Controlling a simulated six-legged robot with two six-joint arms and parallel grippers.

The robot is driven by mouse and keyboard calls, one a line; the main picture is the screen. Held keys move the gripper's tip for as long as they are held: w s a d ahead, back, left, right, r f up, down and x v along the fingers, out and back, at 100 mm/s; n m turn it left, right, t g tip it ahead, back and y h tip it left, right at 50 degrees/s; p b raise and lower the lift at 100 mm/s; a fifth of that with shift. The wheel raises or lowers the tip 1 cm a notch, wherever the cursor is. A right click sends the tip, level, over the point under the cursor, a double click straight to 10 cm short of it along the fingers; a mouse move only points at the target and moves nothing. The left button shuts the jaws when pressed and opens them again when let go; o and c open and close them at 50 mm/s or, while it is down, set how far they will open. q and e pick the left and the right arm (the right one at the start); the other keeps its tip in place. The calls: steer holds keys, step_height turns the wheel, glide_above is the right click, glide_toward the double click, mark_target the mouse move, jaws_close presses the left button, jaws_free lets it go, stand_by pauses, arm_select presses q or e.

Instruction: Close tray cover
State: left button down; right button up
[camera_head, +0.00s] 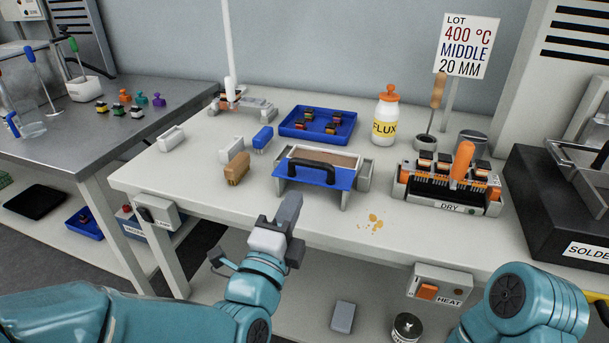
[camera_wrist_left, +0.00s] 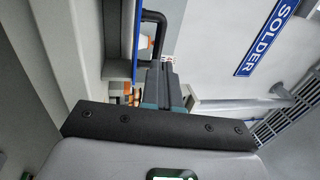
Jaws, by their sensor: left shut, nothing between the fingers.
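The tray cover is a blue panel (camera_head: 338,180) with a black bar handle (camera_head: 312,165), at the front of a grey box-like tray (camera_head: 361,190) on the white bench. A brown surface shows behind the handle. My left gripper (camera_head: 289,208) is shut and empty, just in front of and below the cover's left part in the head view. In the left wrist view, the shut fingers (camera_wrist_left: 163,84) point toward the black handle (camera_wrist_left: 155,30), beside the cover's thin blue edge (camera_wrist_left: 134,45). I cannot tell whether they touch it. My right gripper is out of view.
A brush (camera_head: 237,168) and a blue block (camera_head: 263,137) lie left of the tray. A blue parts tray (camera_head: 317,126) and flux bottle (camera_head: 386,117) stand behind. A connector rack (camera_head: 447,187) stands right. Yellow crumbs (camera_head: 375,221) lie near the front; bench there is mostly clear.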

mark_target(310, 166)
arm_select(q)
steer(key=x, duration=0.7)
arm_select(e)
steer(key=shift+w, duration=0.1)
